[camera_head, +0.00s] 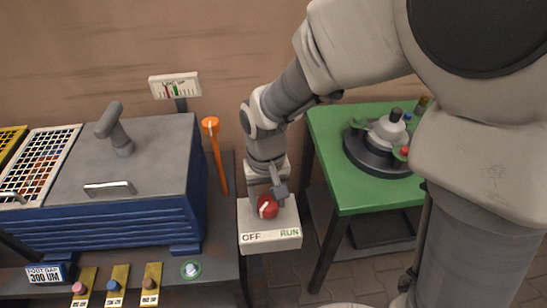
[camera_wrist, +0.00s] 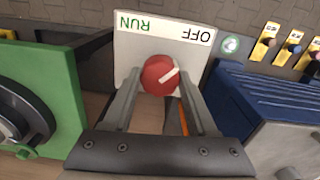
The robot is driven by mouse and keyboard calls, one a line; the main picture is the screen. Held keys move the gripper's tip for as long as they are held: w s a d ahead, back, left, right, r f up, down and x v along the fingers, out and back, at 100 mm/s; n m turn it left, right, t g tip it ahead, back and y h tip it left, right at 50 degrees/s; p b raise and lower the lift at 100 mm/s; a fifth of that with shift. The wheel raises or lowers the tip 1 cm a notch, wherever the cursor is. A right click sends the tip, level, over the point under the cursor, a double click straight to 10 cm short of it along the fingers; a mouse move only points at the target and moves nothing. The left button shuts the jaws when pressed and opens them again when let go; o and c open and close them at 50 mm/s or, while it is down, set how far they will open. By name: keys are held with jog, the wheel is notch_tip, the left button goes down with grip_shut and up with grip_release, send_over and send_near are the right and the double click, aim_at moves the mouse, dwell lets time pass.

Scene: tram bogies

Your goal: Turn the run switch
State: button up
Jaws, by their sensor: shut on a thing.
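The run switch is a red round knob (camera_head: 268,209) with a white pointer mark, set on a pale switch box (camera_head: 269,222) labelled OFF at left and RUN at right. In the wrist view the knob (camera_wrist: 158,78) lies between my two fingertips, and the labels appear upside down. Its white mark points toward the OFF side there. My gripper (camera_head: 266,196) reaches down from above and is shut on the knob, with a finger on either side. My fingers partly hide the knob in the head view.
A blue box with a grey lid (camera_head: 130,165) stands on the bench at left. An orange stick-like object (camera_head: 215,150) stands beside it. A green table (camera_head: 340,165) with a grey round device (camera_head: 380,147) is at right. Several coloured buttons line the bench front.

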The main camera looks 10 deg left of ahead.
aim_at(268, 202)
jog(key=o, duration=1.4)
jog(key=shift+c, duration=0.2)
jog(key=shift+r, duration=0.1)
notch_tip(268, 202, up, 17)
jog(key=p, duration=0.3)
jog(key=shift+r, duration=0.2)
